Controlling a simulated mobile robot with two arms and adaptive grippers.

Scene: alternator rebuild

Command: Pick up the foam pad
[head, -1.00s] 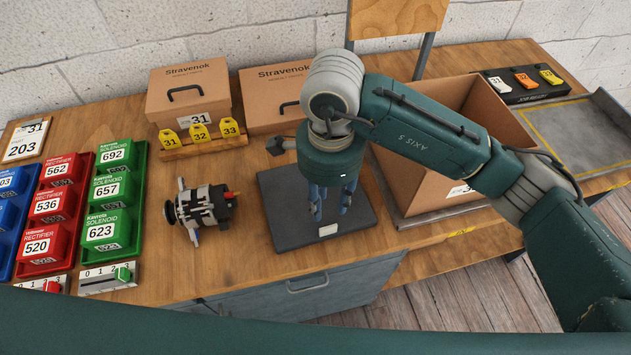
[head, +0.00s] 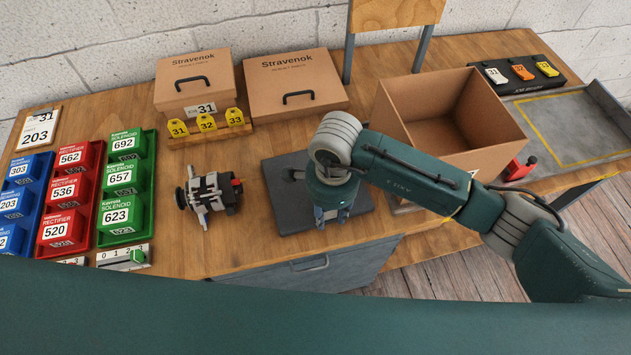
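A dark grey, flat square pad (head: 283,190) lies on the workbench just right of the alternator; it best matches the foam pad, though I cannot be sure. My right gripper (head: 331,219) points down over the front right part of this pad. Its two fingers look apart, with nothing visible between them. The gripper and wrist hide part of the pad, and I cannot tell whether the fingertips touch it. My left gripper is not in view.
The alternator (head: 211,195) stands left of the pad. An open cardboard box (head: 405,119) stands right, behind my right arm. Closed boxes (head: 290,92) and yellow tags (head: 207,123) are behind. Coloured bins (head: 122,216) fill the left. A grey tray (head: 565,125) is far right.

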